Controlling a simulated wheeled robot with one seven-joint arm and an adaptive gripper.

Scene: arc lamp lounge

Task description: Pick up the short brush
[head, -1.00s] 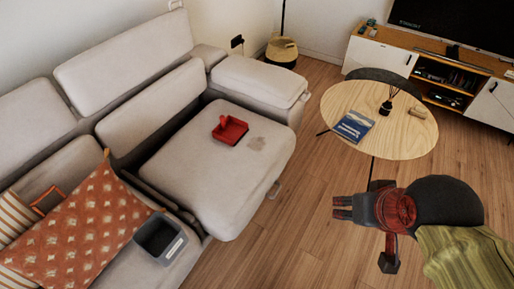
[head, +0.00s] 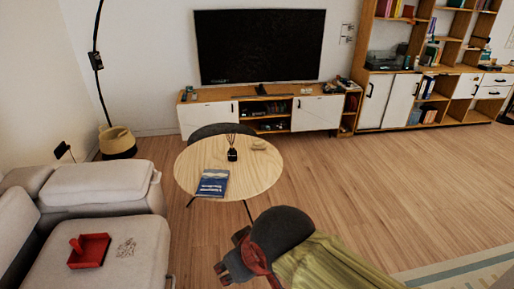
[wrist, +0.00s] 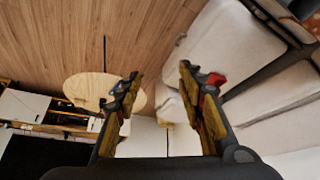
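I cannot make out the short brush for certain. A red tray (head: 92,256) lies on the sofa's chaise at the lower left of the head view, with a small upright red piece (head: 76,246) at its left side. A pale speckled patch (head: 126,248) is beside it. My gripper (head: 223,272) is at the bottom middle of the head view, over the floor, apart from the sofa. In the wrist view my gripper (wrist: 160,84) is open, with nothing between its fingers. A bit of red shows by the right finger there; I cannot tell what it is.
A round wooden table (head: 250,177) with a blue book (head: 212,183), a dark diffuser (head: 232,154) and a small tan item (head: 259,145) stands ahead. The grey sofa (head: 100,185) is on the left. Open wood floor (head: 370,190) is on the right, with a rug (head: 470,272).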

